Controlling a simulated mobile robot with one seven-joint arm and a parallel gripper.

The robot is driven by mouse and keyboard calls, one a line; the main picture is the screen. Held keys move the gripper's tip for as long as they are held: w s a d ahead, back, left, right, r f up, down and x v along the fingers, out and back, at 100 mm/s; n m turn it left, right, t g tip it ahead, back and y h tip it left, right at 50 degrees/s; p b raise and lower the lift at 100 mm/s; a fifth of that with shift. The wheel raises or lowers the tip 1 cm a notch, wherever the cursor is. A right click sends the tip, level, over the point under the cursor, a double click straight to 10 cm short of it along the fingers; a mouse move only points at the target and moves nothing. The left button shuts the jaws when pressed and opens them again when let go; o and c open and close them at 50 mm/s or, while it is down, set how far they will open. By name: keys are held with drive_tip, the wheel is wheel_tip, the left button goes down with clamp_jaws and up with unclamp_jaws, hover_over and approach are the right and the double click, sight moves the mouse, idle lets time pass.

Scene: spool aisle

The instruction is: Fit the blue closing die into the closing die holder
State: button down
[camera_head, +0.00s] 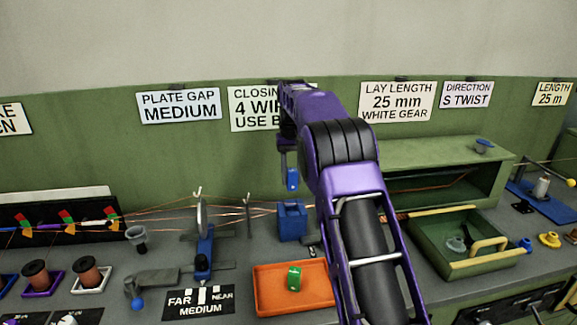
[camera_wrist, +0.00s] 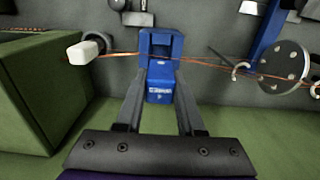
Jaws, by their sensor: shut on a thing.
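The blue closing die (camera_wrist: 160,90) is a small blue block with a pale label, held between the two grey fingers of my gripper (camera_wrist: 159,78). In the head view my gripper (camera_head: 291,170) points down, with the blue die (camera_head: 293,180) at its tips. The closing die holder (camera_head: 292,222) is a larger blue block on the bench, below the die in that picture, with a gap between them. In the wrist view the holder (camera_wrist: 161,40) appears just beyond the die. Its opening is partly hidden, and I cannot tell the exact alignment.
Copper wires (camera_head: 235,208) run across to the holder. A spoked plate on a blue stand (camera_head: 203,245) is at left. An orange tray (camera_head: 265,300) holding a green die (camera_head: 294,278) lies in front. A green cabinet (camera_head: 445,150) and green tray (camera_head: 440,262) stand at right.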

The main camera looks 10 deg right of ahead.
sight(292, 190)
drive_tip(key=shift+w+r, duration=0.1)
drive_tip(key=shift+w, duration=0.2)
drive_tip(key=shift+s, duration=0.15)
drive_tip(key=shift+f, duration=0.25)
drive_tip(key=shift+f+b, duration=1.4)
drive_tip(key=shift+f, duration=1.25)
drive_tip(key=shift+p, duration=1.25)
drive_tip(key=shift+f+b, duration=0.45)
drive_tip(key=shift+f, duration=1)
